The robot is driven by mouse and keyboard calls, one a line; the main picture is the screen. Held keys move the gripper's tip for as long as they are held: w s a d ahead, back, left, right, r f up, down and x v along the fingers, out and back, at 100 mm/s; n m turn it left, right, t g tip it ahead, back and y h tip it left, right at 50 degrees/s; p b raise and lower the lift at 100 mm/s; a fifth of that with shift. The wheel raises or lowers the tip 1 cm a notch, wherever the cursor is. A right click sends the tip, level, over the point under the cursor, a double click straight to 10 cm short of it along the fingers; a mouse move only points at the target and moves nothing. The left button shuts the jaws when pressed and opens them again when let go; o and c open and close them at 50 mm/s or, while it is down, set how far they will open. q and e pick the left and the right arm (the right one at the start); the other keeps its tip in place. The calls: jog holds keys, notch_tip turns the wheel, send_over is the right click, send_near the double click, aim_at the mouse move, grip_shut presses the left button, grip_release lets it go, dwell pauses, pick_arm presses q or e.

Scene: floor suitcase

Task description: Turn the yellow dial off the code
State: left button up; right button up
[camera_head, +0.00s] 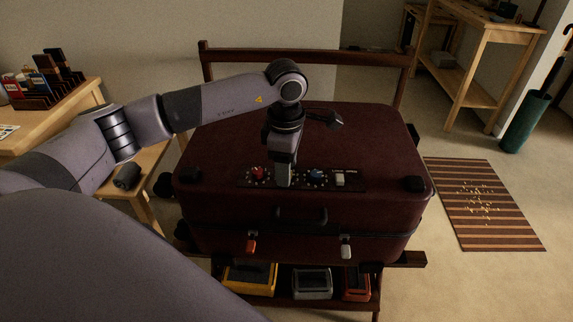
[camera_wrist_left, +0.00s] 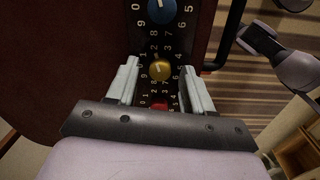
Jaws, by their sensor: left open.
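The yellow dial (camera_wrist_left: 160,70) shows in the left wrist view on a black panel with a ring of numbers, between the fingers of my left gripper (camera_wrist_left: 160,84). I cannot tell whether the fingers touch it. In the head view my left gripper (camera_head: 284,177) points down over the panel and hides the yellow dial. A red dial (camera_head: 258,173) is on the panel's left and a blue dial (camera_head: 317,175) on its right. The blue dial (camera_wrist_left: 161,9) and part of the red dial (camera_wrist_left: 160,106) also show in the wrist view.
The dark red suitcase (camera_head: 350,130) lies on a wooden rack (camera_head: 405,259). A striped mat (camera_head: 470,225) lies at right.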

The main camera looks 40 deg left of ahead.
pick_arm(q)
grip_shut()
jog(key=shift+n, duration=1.3)
jog(key=n+p, duration=0.1)
jog(key=n, duration=0.3)
jog(key=shift+r, duration=0.1)
jog(key=n+p, duration=0.1)
jog(key=n, duration=0.5)
jog(key=shift+p, duration=0.3)
jog(key=shift+n, duration=1)
